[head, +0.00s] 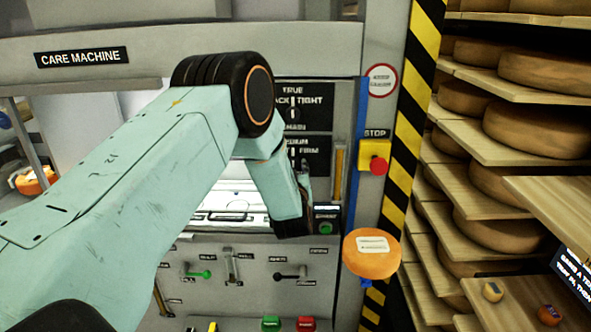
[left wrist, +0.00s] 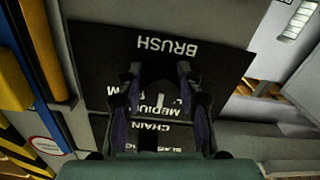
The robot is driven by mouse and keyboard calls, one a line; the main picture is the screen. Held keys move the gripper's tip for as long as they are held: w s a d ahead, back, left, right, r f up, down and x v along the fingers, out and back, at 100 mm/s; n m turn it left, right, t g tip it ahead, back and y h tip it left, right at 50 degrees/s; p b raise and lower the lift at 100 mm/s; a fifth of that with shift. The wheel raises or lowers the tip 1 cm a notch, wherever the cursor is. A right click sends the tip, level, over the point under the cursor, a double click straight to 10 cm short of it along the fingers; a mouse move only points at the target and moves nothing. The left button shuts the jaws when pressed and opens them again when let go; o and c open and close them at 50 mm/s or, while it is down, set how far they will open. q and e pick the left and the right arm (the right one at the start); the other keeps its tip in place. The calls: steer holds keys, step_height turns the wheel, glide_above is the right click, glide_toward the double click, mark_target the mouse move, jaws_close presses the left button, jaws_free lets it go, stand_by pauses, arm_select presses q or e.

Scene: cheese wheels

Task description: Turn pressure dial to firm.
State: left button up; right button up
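The pressure dial (left wrist: 159,88) is a dark round knob with a white mark, on a black panel (left wrist: 100,45) lettered BRUSH and MEDIUM, upside down in the left wrist view. Its mark points toward MEDIUM. In the head view the lower black panel (head: 318,152) shows FIRM at its right, and my arm hides part of it. My left gripper (head: 304,186) is in front of this panel. In the left wrist view its two fingers (left wrist: 158,76) stand apart, one on each side of the dial. I cannot tell whether they touch it. My right gripper is not in view.
Above is the chain dial panel (head: 312,105). A red stop button (head: 376,164), a green button (head: 326,228) and an orange cheese wheel (head: 371,262) are to the right. Levers (head: 290,276) sit below. Shelves of cheese wheels (head: 535,130) stand at the far right.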

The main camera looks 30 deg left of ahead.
arm_select(q)
steer(key=shift+s+r, duration=0.25)
steer(key=shift+s, duration=0.15)
steer(key=c, duration=0.3)
steer(key=shift+c, duration=0.9)
steer(key=shift+w+d, duration=0.1)
steer(key=shift+d, duration=0.1)
steer(key=shift+c, duration=0.2)
steer(key=shift+a, duration=0.1)
steer(key=shift+a, duration=0.1)
